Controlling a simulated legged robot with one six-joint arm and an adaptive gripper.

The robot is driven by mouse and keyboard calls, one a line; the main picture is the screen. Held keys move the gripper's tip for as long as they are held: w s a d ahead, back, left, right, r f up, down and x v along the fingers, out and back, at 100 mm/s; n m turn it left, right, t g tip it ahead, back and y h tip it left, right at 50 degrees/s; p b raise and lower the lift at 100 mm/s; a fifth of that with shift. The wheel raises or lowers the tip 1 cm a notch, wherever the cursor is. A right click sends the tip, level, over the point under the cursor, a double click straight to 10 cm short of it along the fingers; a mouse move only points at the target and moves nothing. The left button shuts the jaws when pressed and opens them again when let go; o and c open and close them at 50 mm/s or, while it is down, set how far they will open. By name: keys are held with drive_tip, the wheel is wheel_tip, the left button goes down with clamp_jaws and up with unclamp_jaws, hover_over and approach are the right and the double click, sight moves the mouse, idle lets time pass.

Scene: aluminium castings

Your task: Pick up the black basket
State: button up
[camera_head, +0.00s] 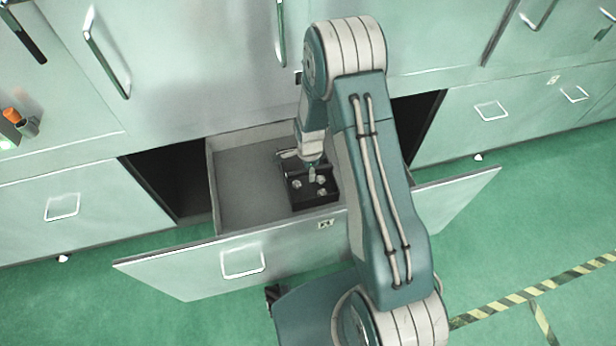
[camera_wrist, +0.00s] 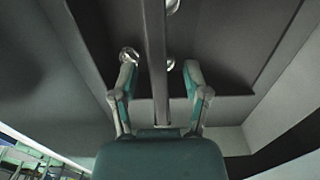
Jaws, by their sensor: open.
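The black basket (camera_head: 316,205) sits in the open drawer, on the right part of the drawer floor that shows in the head view. Several small shiny castings (camera_head: 295,183) lie in it. My gripper (camera_head: 313,172) reaches down over the basket. In the wrist view my gripper (camera_wrist: 160,70) is open, with one finger on each side of a narrow upright wall or divider (camera_wrist: 154,30) of the basket. I cannot tell whether the fingers touch it. The basket's dark inside (camera_wrist: 225,40) fills the upper middle there. My arm hides part of the drawer's right side.
The grey drawer (camera_head: 240,200) is pulled out, its front panel (camera_head: 200,272) standing off the cabinets. Dark openings lie on both sides. The drawer floor left of the basket is bare. Cabinet doors (camera_head: 190,60) rise behind. Green floor (camera_head: 530,240) is clear at right.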

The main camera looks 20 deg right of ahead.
clamp_jaws()
drive_tip(key=shift+r, duration=0.1)
